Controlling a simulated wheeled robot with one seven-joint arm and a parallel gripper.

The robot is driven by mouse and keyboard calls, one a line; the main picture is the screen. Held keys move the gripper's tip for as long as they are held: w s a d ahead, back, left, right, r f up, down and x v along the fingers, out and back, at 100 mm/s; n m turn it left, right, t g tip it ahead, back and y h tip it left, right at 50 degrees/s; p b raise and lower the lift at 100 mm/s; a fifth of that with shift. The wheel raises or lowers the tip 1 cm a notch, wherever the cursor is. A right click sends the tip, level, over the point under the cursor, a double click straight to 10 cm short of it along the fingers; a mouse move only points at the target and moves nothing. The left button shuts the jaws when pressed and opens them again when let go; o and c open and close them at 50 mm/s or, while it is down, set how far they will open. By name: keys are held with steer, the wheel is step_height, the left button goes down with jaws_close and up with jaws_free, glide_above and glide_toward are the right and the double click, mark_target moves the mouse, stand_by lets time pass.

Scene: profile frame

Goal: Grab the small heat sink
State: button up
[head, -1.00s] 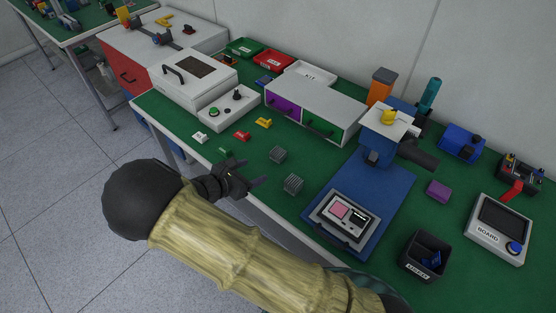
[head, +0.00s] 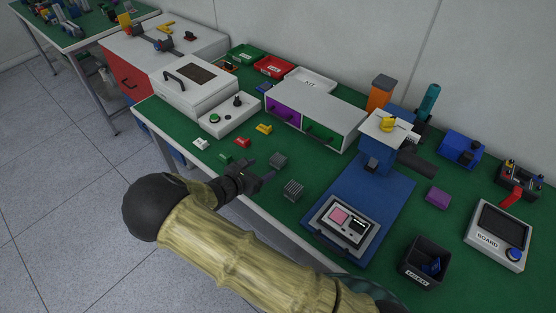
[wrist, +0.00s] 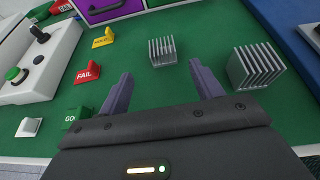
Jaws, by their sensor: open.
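Two grey finned heat sinks stand on the green table top. The small heat sink (head: 279,159) is the lower one; in the wrist view it (wrist: 162,51) lies ahead, between the lines of my fingers. The bigger heat sink (head: 293,190) is taller and nearer the table's front edge; in the wrist view it (wrist: 255,66) stands to the right, outside my right finger. My gripper (head: 264,176) is open and empty, with its fingertips (wrist: 160,70) short of the small heat sink and apart from it.
Small GO, FAIL (wrist: 88,73) and yellow (wrist: 104,37) markers and a white one lie to the left. A white control box (head: 228,112) is beyond them. Purple and green drawers (head: 317,110) stand behind the heat sinks. A blue press base (head: 385,195) stands to the right.

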mark_target(276, 161)
steer(key=x, duration=0.4)
steer(key=shift+w+d, duration=0.1)
steer(key=shift+w, duration=0.05)
steer(key=p+x, duration=0.1)
steer(key=x, duration=0.3)
steer(key=shift+w+d+p, duration=0.1)
steer(key=shift+d+p, duration=0.3)
steer(key=shift+d, duration=0.05)
steer(key=shift+w+d+f, duration=0.1)
steer(key=shift+w+f, duration=0.1)
steer(key=shift+w, duration=0.05)
steer(key=c, duration=1.1)
